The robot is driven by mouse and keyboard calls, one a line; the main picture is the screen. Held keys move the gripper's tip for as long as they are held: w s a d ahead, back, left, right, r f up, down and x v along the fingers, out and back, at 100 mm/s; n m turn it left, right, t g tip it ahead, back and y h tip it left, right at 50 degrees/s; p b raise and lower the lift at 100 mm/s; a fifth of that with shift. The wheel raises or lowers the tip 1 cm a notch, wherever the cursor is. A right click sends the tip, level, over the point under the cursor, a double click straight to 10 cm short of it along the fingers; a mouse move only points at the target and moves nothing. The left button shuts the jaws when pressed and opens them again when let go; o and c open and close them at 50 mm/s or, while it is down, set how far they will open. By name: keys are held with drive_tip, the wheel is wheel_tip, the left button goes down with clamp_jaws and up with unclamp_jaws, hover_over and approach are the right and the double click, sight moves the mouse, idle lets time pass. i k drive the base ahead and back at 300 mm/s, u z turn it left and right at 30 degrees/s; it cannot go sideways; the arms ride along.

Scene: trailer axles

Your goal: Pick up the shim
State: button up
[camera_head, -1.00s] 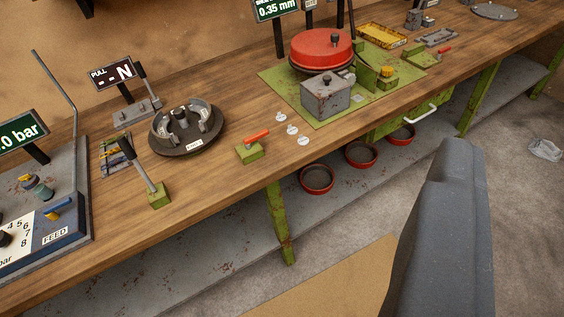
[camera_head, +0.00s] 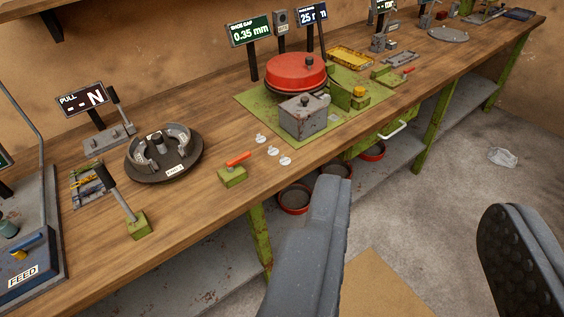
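My gripper (camera_head: 416,200) is open and empty. Its two dark grey fingers stand wide apart at the lower right, over the floor in front of the bench. I cannot pick out the shim with certainty. Three small pale discs (camera_head: 273,151) lie in a row on the wooden bench (camera_head: 215,115) near its front edge, between an orange-handled green block (camera_head: 233,172) and a green mat (camera_head: 252,103). The mat bears a red drum (camera_head: 297,72) and a grey box (camera_head: 303,117). The gripper touches none of these.
A round fixture with shoes (camera_head: 163,155) and a lever on a green block (camera_head: 138,225) stand at the left. Display screens (camera_head: 250,31) rise behind the drum. Red bowls (camera_head: 294,200) sit on the lower shelf. Floor at the right is mostly clear.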

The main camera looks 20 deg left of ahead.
sight(284, 161)
drive_tip(key=u, duration=0.05)
drive_tip(key=i, duration=1)
drive_tip(key=z, duration=0.05)
